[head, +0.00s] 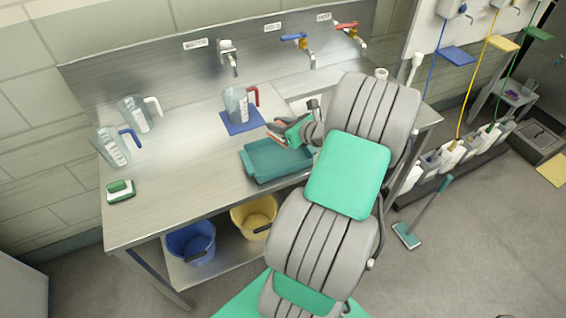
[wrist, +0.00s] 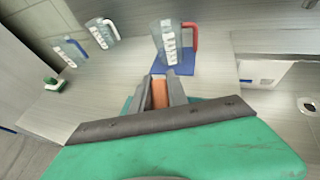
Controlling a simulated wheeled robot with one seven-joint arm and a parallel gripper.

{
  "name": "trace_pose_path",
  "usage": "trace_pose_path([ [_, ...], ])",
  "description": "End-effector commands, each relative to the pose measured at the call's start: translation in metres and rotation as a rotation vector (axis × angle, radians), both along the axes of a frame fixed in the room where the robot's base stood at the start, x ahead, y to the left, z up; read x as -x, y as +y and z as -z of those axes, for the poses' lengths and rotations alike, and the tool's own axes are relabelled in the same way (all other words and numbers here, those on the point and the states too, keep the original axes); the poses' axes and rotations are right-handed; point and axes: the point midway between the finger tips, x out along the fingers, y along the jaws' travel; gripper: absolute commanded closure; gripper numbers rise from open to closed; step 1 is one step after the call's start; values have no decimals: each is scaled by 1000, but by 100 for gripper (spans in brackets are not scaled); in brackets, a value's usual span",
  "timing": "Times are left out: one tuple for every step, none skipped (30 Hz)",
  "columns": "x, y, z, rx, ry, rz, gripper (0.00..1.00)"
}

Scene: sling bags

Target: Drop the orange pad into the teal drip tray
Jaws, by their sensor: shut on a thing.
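The orange pad (wrist: 160,95) is between the two fingers of my gripper (wrist: 161,88) in the wrist view. The gripper is shut on it, and the fingers and my own wrist cover hide much of it. In the head view my gripper (head: 279,133) is above the steel counter, at the back right side of the teal drip tray (head: 262,178). The tray is a shallow rectangular tray lying on the counter. Its visible inside looks empty, and my arm covers part of its right side.
A clear jug with a red handle (head: 237,105) stands on a blue pad (head: 241,127) behind the tray. Two jugs with white (head: 137,115) and blue (head: 112,150) handles and a green-topped brush (head: 120,190) stand left. Taps (head: 228,55) line the back. The counter left of the tray is clear.

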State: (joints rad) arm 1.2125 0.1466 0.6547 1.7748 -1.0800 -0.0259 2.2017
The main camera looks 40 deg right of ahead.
Motion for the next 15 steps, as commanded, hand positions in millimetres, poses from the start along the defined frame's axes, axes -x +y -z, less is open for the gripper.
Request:
trace_pose_path([
  [0,0,16,1,-1,0,100],
  [0,0,19,2,-1,-1,100],
  [0,0,23,2,-1,-1,100],
  [0,0,24,2,-1,-1,100],
  [0,0,26,2,-1,-1,100],
  [0,0,27,2,-1,-1,100],
  [0,0,27,2,-1,-1,100],
  [0,0,27,2,-1,-1,100],
  [0,0,26,2,-1,-1,100],
  [0,0,26,2,-1,-1,100],
  [0,0,25,2,-1,-1,100],
  [0,0,25,2,-1,-1,100],
  [0,0,25,2,-1,-1,100],
  [0,0,25,1,-1,0,100],
  [0,0,25,1,-1,0,78],
])
